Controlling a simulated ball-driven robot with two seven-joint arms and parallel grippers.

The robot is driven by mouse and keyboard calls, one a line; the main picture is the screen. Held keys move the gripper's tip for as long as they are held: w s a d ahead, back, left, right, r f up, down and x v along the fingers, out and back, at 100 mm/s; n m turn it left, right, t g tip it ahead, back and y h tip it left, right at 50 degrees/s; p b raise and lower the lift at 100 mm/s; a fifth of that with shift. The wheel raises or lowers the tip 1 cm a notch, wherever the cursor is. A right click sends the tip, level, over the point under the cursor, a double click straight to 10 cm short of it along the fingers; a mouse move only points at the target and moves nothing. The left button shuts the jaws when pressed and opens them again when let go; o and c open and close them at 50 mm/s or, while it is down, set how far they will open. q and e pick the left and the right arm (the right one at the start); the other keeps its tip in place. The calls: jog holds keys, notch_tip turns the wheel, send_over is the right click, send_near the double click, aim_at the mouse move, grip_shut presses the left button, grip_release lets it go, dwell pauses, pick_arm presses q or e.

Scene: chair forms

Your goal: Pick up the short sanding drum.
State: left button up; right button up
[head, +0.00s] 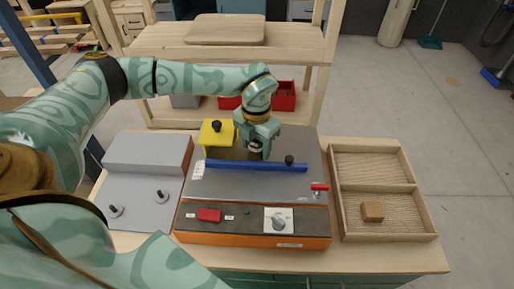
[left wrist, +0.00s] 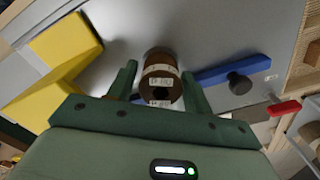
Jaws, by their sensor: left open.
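My left gripper (head: 257,141) is over the grey top of the sander (head: 225,183), pointing down. In the left wrist view its green fingers are open, one on each side of a brown drum with white labels (left wrist: 162,76). A dark hole or shaft end shows on the drum's near face. In the head view the drum (head: 256,150) is mostly hidden by the gripper. I see no other drum, so I cannot compare its length. Whether the fingers touch it is unclear. My right gripper is not in view.
A blue bar (head: 240,166) with a black knob crosses the sander in front of the drum; a yellow guard (head: 216,137) stands left. A grey holder with two posts (head: 140,190) is at left. A wooden tray (head: 384,239) with a block (head: 373,211) is at right.

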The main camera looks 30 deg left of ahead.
pick_arm(q)
jog(key=c, duration=0.7)
jog(key=shift+r, duration=0.2)
jog(key=shift+c, duration=0.2)
